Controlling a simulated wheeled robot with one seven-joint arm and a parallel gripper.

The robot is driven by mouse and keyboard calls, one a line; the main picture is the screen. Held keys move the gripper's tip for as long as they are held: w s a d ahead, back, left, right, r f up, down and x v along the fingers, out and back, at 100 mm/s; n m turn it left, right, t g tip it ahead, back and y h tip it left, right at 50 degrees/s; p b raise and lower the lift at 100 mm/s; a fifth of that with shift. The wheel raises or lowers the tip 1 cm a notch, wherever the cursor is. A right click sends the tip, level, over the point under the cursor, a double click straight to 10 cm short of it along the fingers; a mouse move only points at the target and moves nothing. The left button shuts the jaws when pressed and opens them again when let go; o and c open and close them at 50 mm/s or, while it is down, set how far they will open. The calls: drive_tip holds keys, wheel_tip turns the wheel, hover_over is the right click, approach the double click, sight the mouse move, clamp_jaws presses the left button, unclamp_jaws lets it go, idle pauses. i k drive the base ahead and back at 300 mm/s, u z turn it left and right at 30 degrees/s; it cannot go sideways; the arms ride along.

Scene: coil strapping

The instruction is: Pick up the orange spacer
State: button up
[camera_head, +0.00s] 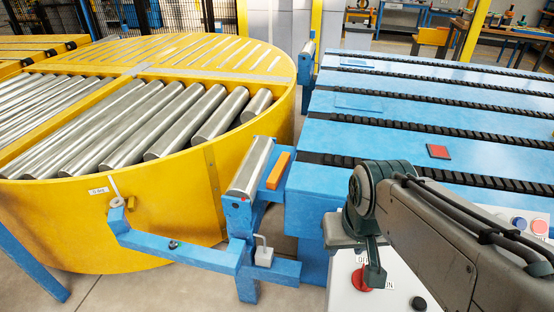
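The orange spacer (278,170) is a small upright-looking orange bar. It rests at the left end of the blue conveyor frame, just right of a short metal roller (251,165). My gripper (374,274) hangs at the end of my arm, to the right of and lower in the picture than the spacer, clearly apart from it. It shows in front of a white control box (345,295) with a red button. Its fingers are seen edge-on and partly overlap, so their opening is not clear. I see nothing held in it.
A large yellow turntable (200,190) with metal rollers fills the left. A blue bracket arm (180,250) juts out in front. Open air lies between gripper and spacer.

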sight(275, 178)
drive_tip(key=k, duration=1.2)
drive_tip(key=u, duration=0.6)
drive_tip(key=i, duration=0.6)
drive_tip(key=u, duration=0.75)
drive_tip(key=i, duration=1.05)
drive_tip(key=z, duration=0.55)
drive_tip(key=i, duration=0.8)
drive_tip(key=z, duration=0.95)
drive_tip(key=i, duration=0.25)
drive_tip(key=z, duration=0.4)
